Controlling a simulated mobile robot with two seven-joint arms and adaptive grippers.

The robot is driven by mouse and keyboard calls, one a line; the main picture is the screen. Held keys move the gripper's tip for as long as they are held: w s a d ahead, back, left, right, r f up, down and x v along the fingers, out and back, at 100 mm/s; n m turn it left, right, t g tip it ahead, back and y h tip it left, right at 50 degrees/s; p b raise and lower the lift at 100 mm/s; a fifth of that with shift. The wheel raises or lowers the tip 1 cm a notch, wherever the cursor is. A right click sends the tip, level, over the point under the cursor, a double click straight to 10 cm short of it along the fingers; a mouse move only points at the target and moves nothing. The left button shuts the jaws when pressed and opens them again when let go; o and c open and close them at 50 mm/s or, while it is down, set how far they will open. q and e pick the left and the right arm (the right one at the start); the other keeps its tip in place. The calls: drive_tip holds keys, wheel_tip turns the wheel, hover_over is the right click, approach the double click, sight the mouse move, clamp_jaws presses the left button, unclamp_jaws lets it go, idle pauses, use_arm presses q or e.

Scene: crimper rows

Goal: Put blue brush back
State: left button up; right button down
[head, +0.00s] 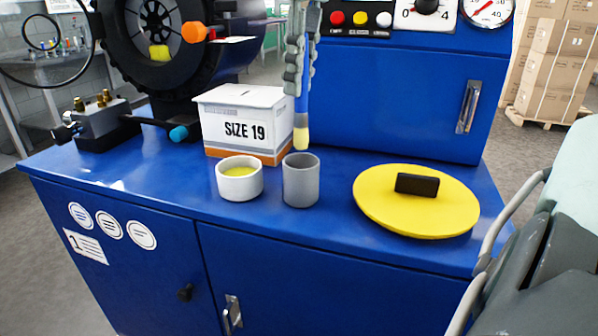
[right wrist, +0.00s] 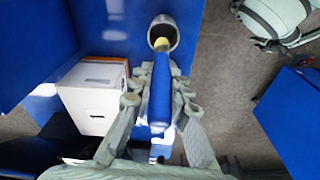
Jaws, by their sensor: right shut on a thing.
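The blue brush (head: 302,110) hangs upright with its yellow tip down in the head view. My right gripper (head: 299,72) is shut on its handle. The grey cup (head: 301,183) stands on the blue cabinet top under the brush, and the tip is just above its rim. In the right wrist view, the brush's blue handle (right wrist: 160,92) lies between my right gripper's fingers (right wrist: 158,80), and its yellow tip overlaps the near rim of the grey cup (right wrist: 168,24). I cannot tell whether the tip is inside the mouth. My left gripper is not in view.
A white cup with yellow contents (head: 239,190) stands just left of the grey cup. A SIZE 19 box (head: 244,125) is behind it. A yellow disc with a black handle (head: 395,205) lies to the right. The blue cabinet top (head: 330,230) is clear in front.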

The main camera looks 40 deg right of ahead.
sight(300, 127)
wheel_tip(300, 127, down, 9)
drive_tip(key=shift+s+f, duration=0.1)
drive_tip(key=shift+f, duration=0.1)
drive_tip(key=c, duration=1.4)
unclamp_jaws()
drive_tip(key=shift+c, duration=0.2)
drive_tip(key=r, duration=0.4)
drive_tip(key=s+r, duration=0.1)
drive_tip(key=r, duration=0.6)
drive_tip(key=shift+s+d+r, duration=0.2)
drive_tip(key=shift+d+r, duration=0.05)
drive_tip(key=shift+r, duration=0.15)
